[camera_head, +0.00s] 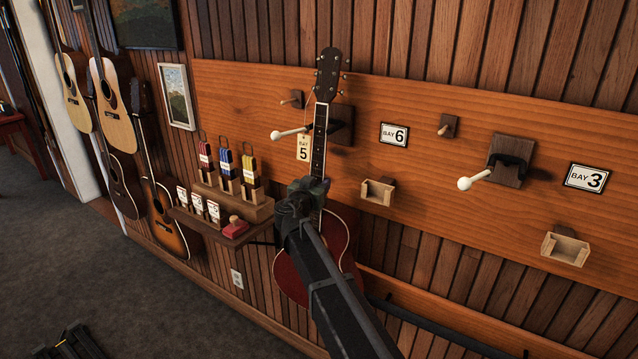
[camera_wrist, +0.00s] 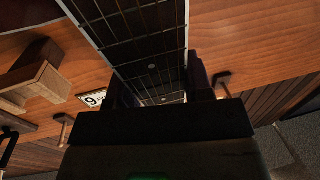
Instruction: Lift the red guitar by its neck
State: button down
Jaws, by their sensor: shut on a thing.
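The red guitar (camera_head: 340,231) hangs upright against the wooden wall panel, its dark headstock (camera_head: 329,74) at a hanger (camera_head: 341,126) with a white-tipped peg (camera_head: 290,133). A tag (camera_head: 303,148) reading BAY 5 hangs by the neck. My gripper (camera_head: 312,186) is shut on the lower neck, just above the red body. In the wrist view the fretboard (camera_wrist: 140,45) runs between the fingers (camera_wrist: 155,92). My arm hides much of the body. I cannot tell whether the headstock still rests on the hanger.
A BAY 6 plaque (camera_head: 394,134) and a wooden cradle (camera_head: 378,191) are right of the neck. Farther right are an empty hanger (camera_head: 503,165), a BAY 3 plaque (camera_head: 586,178) and another cradle (camera_head: 565,248). Other guitars (camera_head: 112,106) hang farther left.

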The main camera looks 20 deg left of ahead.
jog(key=s+a, duration=0.2)
jog(key=s, duration=0.7)
jog(key=s+a, duration=0.2)
jog(key=s, duration=0.7)
jog(key=shift+s, duration=0.2)
jog(key=c, duration=1.1)
grip_release()
jog(key=shift+c, duration=0.2)
grip_shut()
